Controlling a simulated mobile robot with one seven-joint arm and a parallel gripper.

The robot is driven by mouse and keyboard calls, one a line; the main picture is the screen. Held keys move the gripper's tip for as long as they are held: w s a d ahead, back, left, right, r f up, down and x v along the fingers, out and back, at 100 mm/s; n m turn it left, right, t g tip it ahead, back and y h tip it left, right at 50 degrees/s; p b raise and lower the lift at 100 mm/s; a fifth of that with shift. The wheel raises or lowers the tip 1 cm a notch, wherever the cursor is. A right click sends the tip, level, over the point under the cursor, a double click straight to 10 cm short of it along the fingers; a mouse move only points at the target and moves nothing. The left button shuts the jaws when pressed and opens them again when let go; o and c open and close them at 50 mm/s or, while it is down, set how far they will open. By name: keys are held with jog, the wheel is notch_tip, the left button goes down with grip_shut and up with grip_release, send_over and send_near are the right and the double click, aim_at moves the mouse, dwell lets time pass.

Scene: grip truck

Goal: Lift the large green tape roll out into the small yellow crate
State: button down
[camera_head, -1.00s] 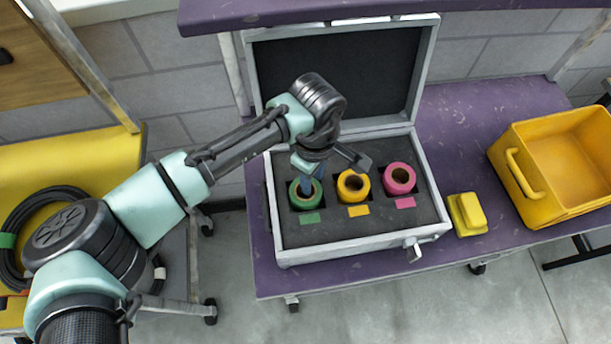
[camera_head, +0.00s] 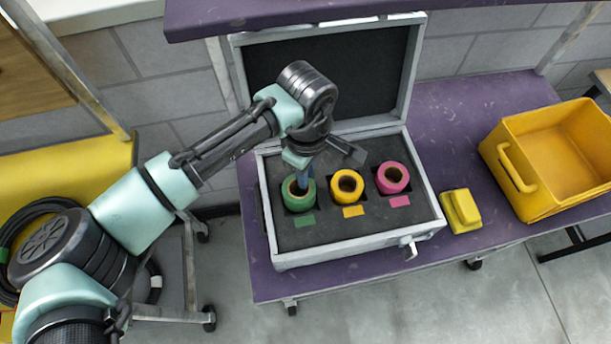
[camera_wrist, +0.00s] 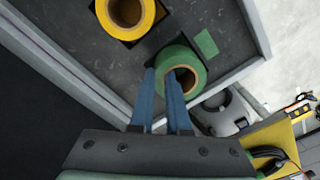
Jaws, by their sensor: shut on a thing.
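The green tape roll (camera_head: 291,203) is at the left slot of the foam in the open case. It looks upright and seems slightly raised; how far its bottom clears the slot is hidden. My gripper (camera_head: 303,182) comes down from above and is shut on the roll's wall. In the wrist view, the blue fingers (camera_wrist: 163,85) straddle the near rim of the green roll (camera_wrist: 192,61), one outside and one at the hole side. The yellow crate (camera_head: 521,197) stands on the purple table at the right, empty, with its top open.
A yellow roll (camera_head: 347,200) and a pink roll (camera_head: 392,187) sit beside it in the case (camera_head: 350,245). A yellow block-like object (camera_head: 460,211) lies between case and crate. The case lid stands open behind; a purple shelf (camera_head: 300,15) hangs above.

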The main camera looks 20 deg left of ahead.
notch_tip(320, 180, up, 26)
dwell(0.3)
jog(key=shift+f, duration=0.1)
